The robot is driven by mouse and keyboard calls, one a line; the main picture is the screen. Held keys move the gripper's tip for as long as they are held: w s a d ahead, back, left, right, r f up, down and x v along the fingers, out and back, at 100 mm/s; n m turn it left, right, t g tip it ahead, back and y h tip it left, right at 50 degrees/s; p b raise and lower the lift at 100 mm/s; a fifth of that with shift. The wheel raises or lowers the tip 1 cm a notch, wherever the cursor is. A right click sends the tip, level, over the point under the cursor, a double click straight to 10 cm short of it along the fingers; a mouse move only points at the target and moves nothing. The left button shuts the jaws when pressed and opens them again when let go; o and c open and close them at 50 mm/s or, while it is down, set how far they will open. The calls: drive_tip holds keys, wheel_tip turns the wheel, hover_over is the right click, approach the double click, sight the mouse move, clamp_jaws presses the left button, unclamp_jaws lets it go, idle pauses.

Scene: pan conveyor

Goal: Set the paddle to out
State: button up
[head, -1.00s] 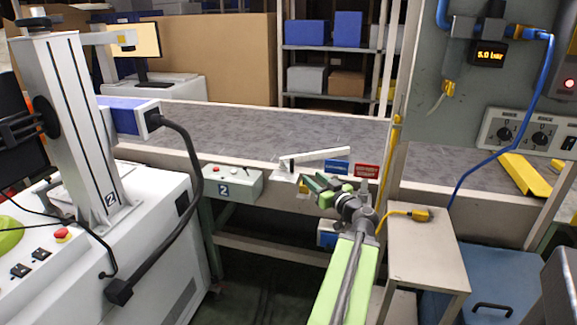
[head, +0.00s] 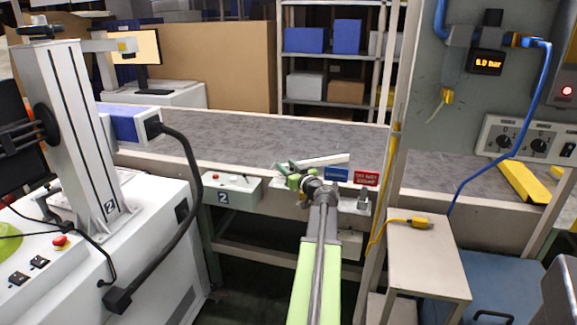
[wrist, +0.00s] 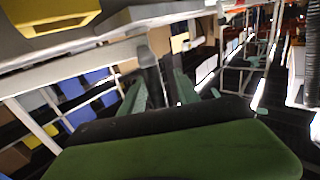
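The paddle (head: 325,160) is a white bar lying over the near edge of the grey conveyor belt (head: 250,135), its left end close to my gripper. My gripper (head: 284,168) is green and reaches the left end of the paddle at the belt's near edge. In the wrist view, the two green fingers (wrist: 160,90) stand apart. A grey upright piece (wrist: 149,66) shows between or just beyond them; I cannot tell if they touch it. A blue label (head: 337,174) and a red label (head: 366,178) sit on the near rail, right of the gripper. Their writing is too small to read.
A grey box marked 2 with a red button (head: 230,188) hangs left of my gripper. A white machine (head: 110,250) fills the left. A post (head: 388,170) and a small beige stand (head: 427,255) with a yellow-ended cable are close on the right.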

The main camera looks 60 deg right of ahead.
clamp_jaws()
idle(0.3)
drive_tip(key=shift+w, duration=0.1)
idle(0.7)
idle(0.3)
drive_tip(key=shift+d+r, duration=0.1)
drive_tip(key=shift+d, duration=0.45)
drive_tip(key=shift+a, duration=0.45)
